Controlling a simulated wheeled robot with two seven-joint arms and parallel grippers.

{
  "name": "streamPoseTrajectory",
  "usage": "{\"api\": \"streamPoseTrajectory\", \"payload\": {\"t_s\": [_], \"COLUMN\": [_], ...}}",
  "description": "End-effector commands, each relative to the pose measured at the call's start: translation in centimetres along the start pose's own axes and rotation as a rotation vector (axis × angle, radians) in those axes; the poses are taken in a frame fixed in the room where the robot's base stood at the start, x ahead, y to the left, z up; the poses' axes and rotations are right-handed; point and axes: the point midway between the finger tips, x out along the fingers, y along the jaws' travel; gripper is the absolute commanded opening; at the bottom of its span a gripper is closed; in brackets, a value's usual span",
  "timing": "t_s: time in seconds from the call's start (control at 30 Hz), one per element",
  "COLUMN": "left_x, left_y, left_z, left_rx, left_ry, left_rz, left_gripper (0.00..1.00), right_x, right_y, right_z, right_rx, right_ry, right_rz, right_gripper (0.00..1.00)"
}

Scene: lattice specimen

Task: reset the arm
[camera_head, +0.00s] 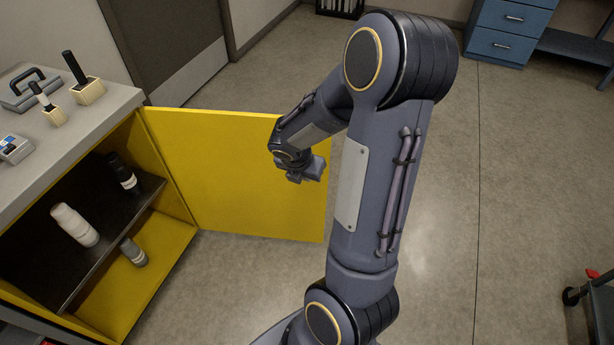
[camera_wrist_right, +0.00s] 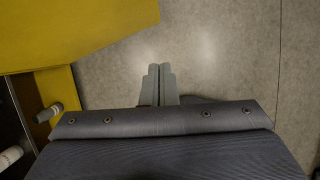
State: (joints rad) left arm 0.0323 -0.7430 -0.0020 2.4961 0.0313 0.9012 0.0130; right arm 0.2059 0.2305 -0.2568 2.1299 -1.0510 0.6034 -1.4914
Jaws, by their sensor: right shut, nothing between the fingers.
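My right arm rises through the middle of the head view and bends back toward the left. Its gripper (camera_head: 308,172) is in front of the open yellow cabinet door (camera_head: 222,165). In the right wrist view the two grey fingers of my right gripper (camera_wrist_right: 159,72) are together with nothing between them, over bare floor. The yellow door (camera_wrist_right: 70,30) shows at the upper left there, apart from the fingertips in that picture. My left gripper is not in view.
The open cabinet holds a white bottle (camera_head: 74,225), a dark bottle (camera_head: 122,172) and a grey bottle (camera_head: 133,252). Tools stand on its grey top (camera_head: 95,118). Blue drawers (camera_head: 503,30) are at the upper right.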

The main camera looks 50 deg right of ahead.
Motion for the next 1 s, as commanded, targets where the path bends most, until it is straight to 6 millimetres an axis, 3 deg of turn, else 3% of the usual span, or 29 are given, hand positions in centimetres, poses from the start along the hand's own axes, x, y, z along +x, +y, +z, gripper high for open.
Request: {"api": "streamPoseTrajectory", "payload": {"t_s": [0.13, 0.43, 0.53, 0.67, 0.8, 1.0], "left_x": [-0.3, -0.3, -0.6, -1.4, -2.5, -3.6], "left_y": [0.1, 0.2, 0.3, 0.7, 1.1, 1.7], "left_z": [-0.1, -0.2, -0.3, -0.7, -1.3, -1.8], "left_rx": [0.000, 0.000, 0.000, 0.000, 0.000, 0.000], "left_ry": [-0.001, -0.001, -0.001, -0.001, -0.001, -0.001], "left_rz": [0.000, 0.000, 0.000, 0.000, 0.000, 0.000], "left_gripper": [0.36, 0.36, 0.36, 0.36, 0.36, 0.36], "right_x": [-1.3, -1.6, -3.0, -8.0, -15.1, -22.9], "right_y": [-0.1, -0.2, -0.3, -0.8, -1.9, -3.5], "right_z": [0.1, 0.0, -0.3, -2.0, -5.9, -12.0], "right_rx": [0.001, 0.007, 0.105, 0.480, 1.051, 1.688], "right_ry": [-0.001, 0.001, 0.018, 0.106, 0.322, 0.690], "right_rz": [0.001, 0.000, 0.019, 0.077, 0.112, -0.001], "right_gripper": [0.00, 0.00, 0.00, 0.00, 0.00, 0.00]}}
